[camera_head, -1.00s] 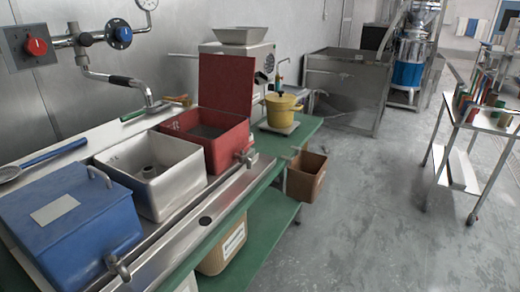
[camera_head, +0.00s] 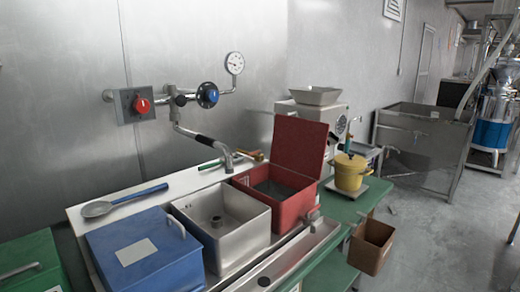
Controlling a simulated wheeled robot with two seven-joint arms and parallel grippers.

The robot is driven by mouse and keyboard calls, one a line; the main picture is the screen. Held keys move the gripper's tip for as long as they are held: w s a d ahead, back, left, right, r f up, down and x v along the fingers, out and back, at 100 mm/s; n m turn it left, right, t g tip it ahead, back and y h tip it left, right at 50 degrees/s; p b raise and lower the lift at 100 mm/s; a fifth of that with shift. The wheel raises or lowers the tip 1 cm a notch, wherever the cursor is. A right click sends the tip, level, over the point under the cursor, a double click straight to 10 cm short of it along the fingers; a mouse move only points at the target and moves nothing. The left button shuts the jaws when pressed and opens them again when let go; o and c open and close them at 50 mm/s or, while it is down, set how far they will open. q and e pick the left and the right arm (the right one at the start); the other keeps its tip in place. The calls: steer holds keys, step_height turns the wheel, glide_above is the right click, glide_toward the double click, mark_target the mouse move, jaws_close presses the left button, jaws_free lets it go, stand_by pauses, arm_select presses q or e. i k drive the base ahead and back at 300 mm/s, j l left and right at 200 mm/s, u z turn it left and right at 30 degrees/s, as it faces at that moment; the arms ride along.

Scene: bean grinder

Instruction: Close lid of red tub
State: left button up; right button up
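The red tub (camera_head: 277,193) stands on the counter right of the middle of the head view. Its red lid (camera_head: 300,145) is open and stands upright at the tub's back edge, leaning slightly back. The inside of the tub shows and looks dark grey. Neither of my grippers shows in the head view.
The open steel tub (camera_head: 222,222) stands left of the red tub, then a closed blue tub (camera_head: 143,250) and a green tub (camera_head: 30,265). A faucet (camera_head: 205,142) reaches over behind them. A yellow pot (camera_head: 350,172) and a brown bin (camera_head: 371,247) are to the right.

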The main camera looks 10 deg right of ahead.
mark_target(298, 145)
steer(key=i+l+u, duration=0.1)
steer(key=u, duration=0.35)
steer(key=l+u, duration=0.3)
steer(key=u, duration=0.15)
steer(key=l+u, duration=0.2)
steer(key=l, duration=0.35)
steer(key=l+u, duration=0.2)
steer(key=l, duration=0.4)
steer(key=l+u, duration=0.2)
steer(key=l, duration=0.35)
steer(key=k+l+u, duration=0.2)
steer(key=l, duration=0.35)
steer(key=k+l, duration=0.1)
steer(key=l, duration=0.8)
steer(key=k+l, duration=0.15)
steer(key=l, duration=0.3)
steer(key=k+l, duration=0.1)
steer(key=l, duration=0.85)
steer(key=k+l+u, duration=0.1)
steer(key=l, duration=0.35)
steer(key=k+j, duration=0.3)
steer(key=i+j, duration=0.35)
